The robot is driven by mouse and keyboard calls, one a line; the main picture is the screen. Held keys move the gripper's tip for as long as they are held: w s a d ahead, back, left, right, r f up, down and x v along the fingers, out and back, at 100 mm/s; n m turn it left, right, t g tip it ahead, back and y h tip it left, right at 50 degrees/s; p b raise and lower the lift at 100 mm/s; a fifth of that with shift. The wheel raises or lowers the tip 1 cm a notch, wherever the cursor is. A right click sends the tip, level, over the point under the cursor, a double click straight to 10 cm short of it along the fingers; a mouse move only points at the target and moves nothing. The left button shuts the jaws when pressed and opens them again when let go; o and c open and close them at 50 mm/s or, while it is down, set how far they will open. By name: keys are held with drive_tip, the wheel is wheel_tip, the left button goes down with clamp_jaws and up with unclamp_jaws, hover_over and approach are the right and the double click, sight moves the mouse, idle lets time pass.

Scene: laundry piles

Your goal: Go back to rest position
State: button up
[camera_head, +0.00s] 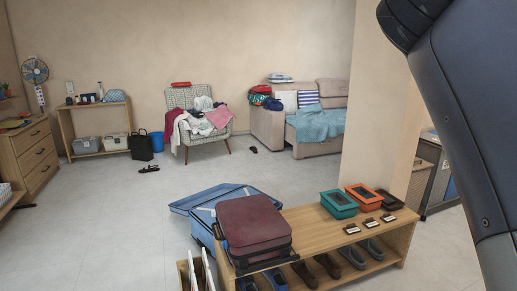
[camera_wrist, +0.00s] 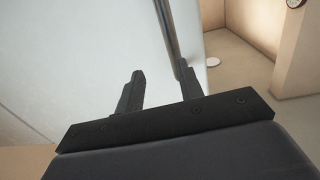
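My gripper (camera_wrist: 160,82) shows in the wrist view with its two dark fingers apart and nothing between them. Behind the fingers is a pale, flat upright surface (camera_wrist: 90,50) with a grey vertical bar (camera_wrist: 167,35) at its right edge. I cannot tell whether a finger touches the bar. In the head view a dark link of my arm fills the right side, and the gripper itself is out of that picture.
A wooden shoe bench (camera_head: 310,236) stands close in front, with a maroon suitcase (camera_head: 253,226) and several small boxes on it. An open blue case (camera_head: 205,208) lies behind. A clothes-covered armchair (camera_head: 186,98) and sofa (camera_head: 268,128) stand farther back. Floor (camera_head: 90,225) at left is clear.

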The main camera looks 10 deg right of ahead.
drive_tip(key=s+a, duration=0.1)
drive_tip(key=a, duration=0.5)
drive_tip(key=shift+a, duration=0.35)
drive_tip(key=shift+f, duration=0.1)
drive_tip(key=shift+w, duration=0.1)
idle(0.4)
